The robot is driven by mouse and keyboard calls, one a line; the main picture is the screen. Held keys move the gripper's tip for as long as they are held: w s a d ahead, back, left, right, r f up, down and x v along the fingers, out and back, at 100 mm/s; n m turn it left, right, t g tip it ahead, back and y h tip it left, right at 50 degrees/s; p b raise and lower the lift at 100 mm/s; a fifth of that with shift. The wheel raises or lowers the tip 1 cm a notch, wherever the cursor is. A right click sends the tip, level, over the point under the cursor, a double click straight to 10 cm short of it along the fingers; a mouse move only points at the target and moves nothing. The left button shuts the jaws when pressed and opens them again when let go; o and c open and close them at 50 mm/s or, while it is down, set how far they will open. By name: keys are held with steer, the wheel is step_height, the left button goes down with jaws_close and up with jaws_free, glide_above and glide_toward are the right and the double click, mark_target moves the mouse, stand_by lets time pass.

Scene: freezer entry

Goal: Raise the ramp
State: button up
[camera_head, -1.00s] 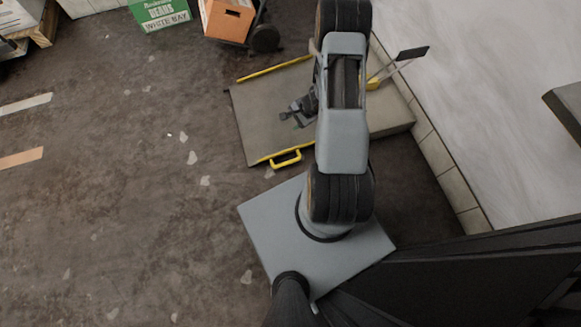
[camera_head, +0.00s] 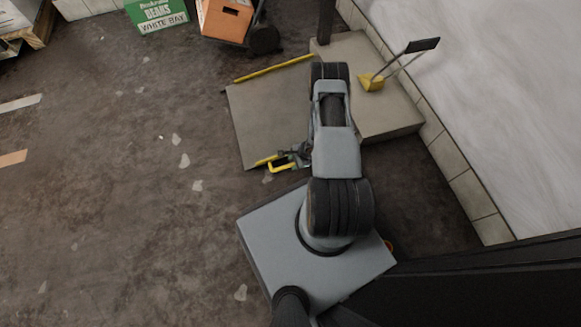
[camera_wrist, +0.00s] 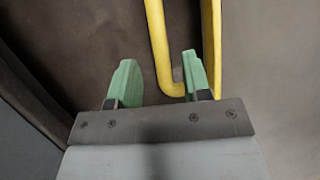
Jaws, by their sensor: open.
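The ramp (camera_head: 263,115) is a flat grey plate on the floor with yellow strips along two opposite edges. Its yellow loop handle (camera_head: 277,168) sticks out from the near edge. My gripper (camera_head: 298,157) is at that handle, partly hidden by my arm. In the wrist view my gripper (camera_wrist: 160,78) is open, with green fingers. The yellow handle (camera_wrist: 160,45) runs between the fingers in the picture, nearer the right one. The right finger overlaps the gap between handle and yellow edge strip (camera_wrist: 211,40). Contact cannot be told.
A grey raised block (camera_head: 385,120) adjoins the ramp on the right, carrying a yellow pedal-like part (camera_head: 371,81) with a dark-ended lever (camera_head: 422,45). A tiled kerb (camera_head: 465,190) borders a pale floor. An orange box (camera_head: 225,18) and green box (camera_head: 157,12) stand behind.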

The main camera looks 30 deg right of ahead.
mark_target(291, 164)
steer(key=shift+b+x, duration=0.7)
steer(key=shift+x, duration=1.35)
steer(key=shift+c, duration=0.2)
jaws_close()
